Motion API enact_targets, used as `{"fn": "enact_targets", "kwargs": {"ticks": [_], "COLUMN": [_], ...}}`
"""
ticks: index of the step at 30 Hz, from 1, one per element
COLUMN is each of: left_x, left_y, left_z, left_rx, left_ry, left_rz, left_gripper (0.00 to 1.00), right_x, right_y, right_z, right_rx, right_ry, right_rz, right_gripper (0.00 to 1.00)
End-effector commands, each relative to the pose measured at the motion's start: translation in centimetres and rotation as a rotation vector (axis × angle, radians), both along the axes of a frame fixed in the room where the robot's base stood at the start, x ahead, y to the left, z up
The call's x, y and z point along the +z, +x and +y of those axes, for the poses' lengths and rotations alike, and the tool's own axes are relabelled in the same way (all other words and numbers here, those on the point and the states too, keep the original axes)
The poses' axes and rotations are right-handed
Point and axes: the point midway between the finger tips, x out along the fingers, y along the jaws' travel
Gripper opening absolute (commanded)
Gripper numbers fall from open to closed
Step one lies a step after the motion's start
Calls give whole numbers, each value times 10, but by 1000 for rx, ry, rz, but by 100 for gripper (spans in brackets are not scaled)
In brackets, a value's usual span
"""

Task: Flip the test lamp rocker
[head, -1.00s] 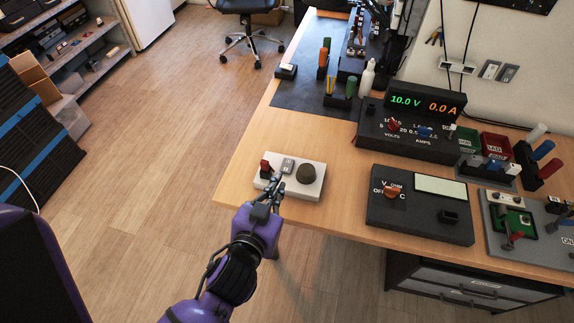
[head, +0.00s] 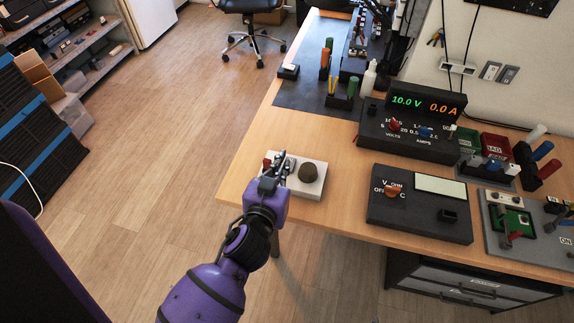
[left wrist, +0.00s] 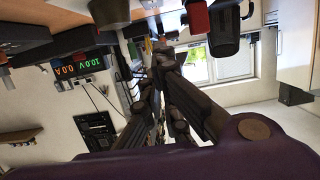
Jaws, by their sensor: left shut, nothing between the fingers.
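The white control box (head: 311,189) sits near the table's left front corner. It carries a round dark knob (head: 307,172) on the right and a red part (head: 267,163) on the left. The grey rocker between them is mostly covered by my left gripper (head: 283,158), and its tilt cannot be told. My left gripper is shut and empty, its fingertips over the box. I cannot tell whether they touch the rocker. In the left wrist view, which looks upside down, the closed fingertips (left wrist: 160,48) lie below the knob (left wrist: 110,12) and the red part (left wrist: 197,17). My right gripper is not in view.
A dark meter box (head: 420,208) stands right of the white box. A power supply (head: 413,125) reading 10.0 V and 0.0 A stands behind it. Tools stand on a dark mat (head: 303,95) at the back. Bare wooden tabletop (head: 345,165) lies between the boxes.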

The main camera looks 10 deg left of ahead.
Motion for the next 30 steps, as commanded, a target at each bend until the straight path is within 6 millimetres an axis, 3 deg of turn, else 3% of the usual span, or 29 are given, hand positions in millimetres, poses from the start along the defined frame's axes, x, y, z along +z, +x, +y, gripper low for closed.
{"fn": "enact_targets", "kwargs": {"ticks": [6,9,13,27,30], "left_x": [-9,-32,-46,-51,-57], "left_y": [47,43,43,44,42], "left_z": [-2,-1,-2,-2,-3], "left_rx": [-1,1,1,0,-1], "left_ry": [3,1,1,0,-3], "left_rz": [-3,6,4,0,-2], "left_gripper": [0,0,0,0,0], "right_x": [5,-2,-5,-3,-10], "right_y": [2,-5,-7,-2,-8], "right_z": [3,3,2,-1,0], "right_rx": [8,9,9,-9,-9], "right_ry": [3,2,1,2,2], "right_rz": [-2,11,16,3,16], "right_gripper": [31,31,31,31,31]}}
